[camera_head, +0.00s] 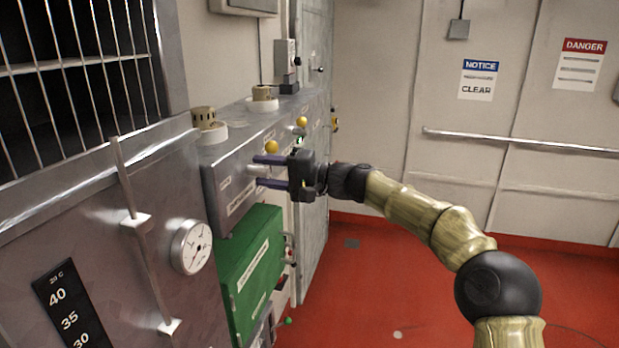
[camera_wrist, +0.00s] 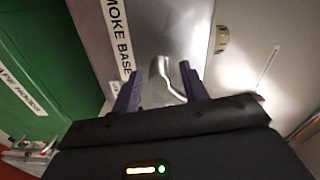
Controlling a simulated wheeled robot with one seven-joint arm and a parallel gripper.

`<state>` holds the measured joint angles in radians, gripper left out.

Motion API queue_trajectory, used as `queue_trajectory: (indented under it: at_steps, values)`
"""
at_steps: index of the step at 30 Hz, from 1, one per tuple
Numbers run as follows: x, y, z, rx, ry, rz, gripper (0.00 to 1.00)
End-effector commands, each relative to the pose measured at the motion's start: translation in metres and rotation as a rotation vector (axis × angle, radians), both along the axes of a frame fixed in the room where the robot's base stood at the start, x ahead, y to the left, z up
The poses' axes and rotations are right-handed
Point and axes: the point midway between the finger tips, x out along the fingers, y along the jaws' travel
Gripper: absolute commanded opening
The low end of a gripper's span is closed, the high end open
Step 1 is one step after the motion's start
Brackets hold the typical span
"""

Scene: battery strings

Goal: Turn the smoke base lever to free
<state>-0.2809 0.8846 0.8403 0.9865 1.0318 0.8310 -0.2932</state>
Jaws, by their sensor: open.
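The smoke base lever is a bent, silvery metal handle (camera_wrist: 164,76) in the wrist view, on a grey panel beside a white label reading "SMOKE BASE" (camera_wrist: 118,38). In the head view a pale piece of it (camera_head: 259,169) shows at the grey box front (camera_head: 222,184). My gripper (camera_head: 257,171) is open in front of that face, its two purple fingers pointing at the panel. In the wrist view the fingers of my gripper (camera_wrist: 158,70) stand on either side of the lever. I cannot tell whether either finger touches it. Any free marking is unreadable.
A green box (camera_head: 252,265) sits just below the lever, also at left in the wrist view (camera_wrist: 35,75). Yellow knobs (camera_head: 272,146) are just above my gripper. A gauge (camera_head: 191,246) and a vertical rod (camera_head: 146,255) stand at left. Red floor (camera_head: 380,290) at right is open.

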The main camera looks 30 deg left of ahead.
Motion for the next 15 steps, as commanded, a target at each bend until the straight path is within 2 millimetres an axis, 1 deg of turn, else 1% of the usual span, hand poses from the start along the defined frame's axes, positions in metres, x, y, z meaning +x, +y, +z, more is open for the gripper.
queue_trajectory:
  at_steps: [1, 3, 15]
  values:
    - [0.003, -0.008, -0.004, 0.000, -0.001, -0.003, 0.44]
    - [0.005, -0.019, -0.005, -0.001, -0.002, -0.005, 0.44]
    - [0.022, -0.097, -0.004, 0.001, -0.001, -0.006, 0.44]
